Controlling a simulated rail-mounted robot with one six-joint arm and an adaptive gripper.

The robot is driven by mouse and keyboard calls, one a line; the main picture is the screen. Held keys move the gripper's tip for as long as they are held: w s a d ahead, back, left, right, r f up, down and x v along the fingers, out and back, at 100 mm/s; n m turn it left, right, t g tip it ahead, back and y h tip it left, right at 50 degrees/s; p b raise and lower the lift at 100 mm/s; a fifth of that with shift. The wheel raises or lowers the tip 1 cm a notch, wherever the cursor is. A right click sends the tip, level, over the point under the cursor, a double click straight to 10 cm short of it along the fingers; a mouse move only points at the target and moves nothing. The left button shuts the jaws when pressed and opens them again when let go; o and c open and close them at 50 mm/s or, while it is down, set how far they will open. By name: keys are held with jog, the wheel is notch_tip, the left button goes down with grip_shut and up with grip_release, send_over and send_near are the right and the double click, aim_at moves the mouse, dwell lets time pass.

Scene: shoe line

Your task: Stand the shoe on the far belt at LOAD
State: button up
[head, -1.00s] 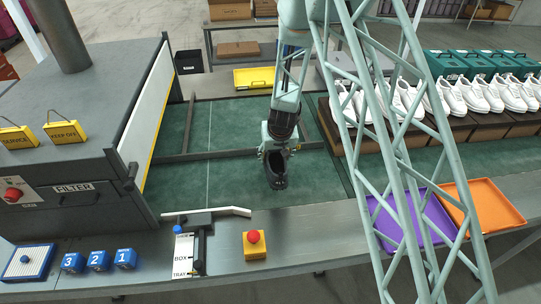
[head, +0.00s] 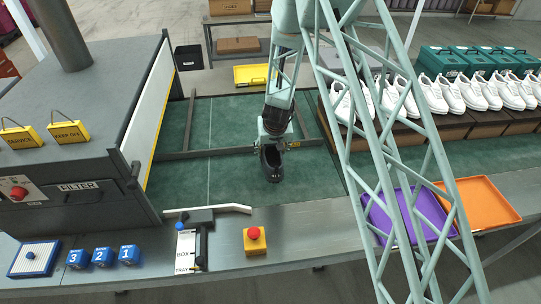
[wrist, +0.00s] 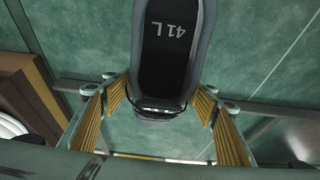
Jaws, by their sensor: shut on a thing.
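The shoe (head: 272,165) is dark grey to black and hangs upright in my gripper (head: 271,144), toe toward the near side in the head view. In the wrist view the shoe (wrist: 172,60) shows its open top, with "41 L" on the insole. The yellow-padded fingers of my gripper (wrist: 165,115) close on the shoe's heel end from both sides. The shoe is over the green belt surface (head: 235,180), near the grey crossbar (head: 205,153); its height above it cannot be told. I can read no LOAD marking.
A grey machine (head: 75,100) stands at left. White shoes (head: 435,95) line brown boxes at right. A purple tray (head: 375,228) and an orange tray (head: 485,205) sit at the near right. A red button (head: 254,233) is on the near ledge.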

aim_at(270, 156)
jog(key=shift+w+a, duration=0.15)
jog(key=shift+w, duration=0.05)
jog(key=shift+w+a+p, duration=0.1)
jog(key=shift+p, duration=0.25)
jog(key=shift+f+b, duration=0.9)
jog(key=shift+f, duration=0.85)
jog(key=shift+f+b, duration=0.3)
jog(key=shift+f, duration=0.1)
jog(key=o, duration=1.1)
jog(key=shift+c, duration=0.2)
jog(key=shift+r, duration=0.15)
jog(key=shift+r+p, duration=0.45)
jog(key=shift+r, duration=0.35)
jog(key=p+v, duration=0.2)
jog(key=v, duration=0.9)
jog(key=shift+p, duration=0.3)
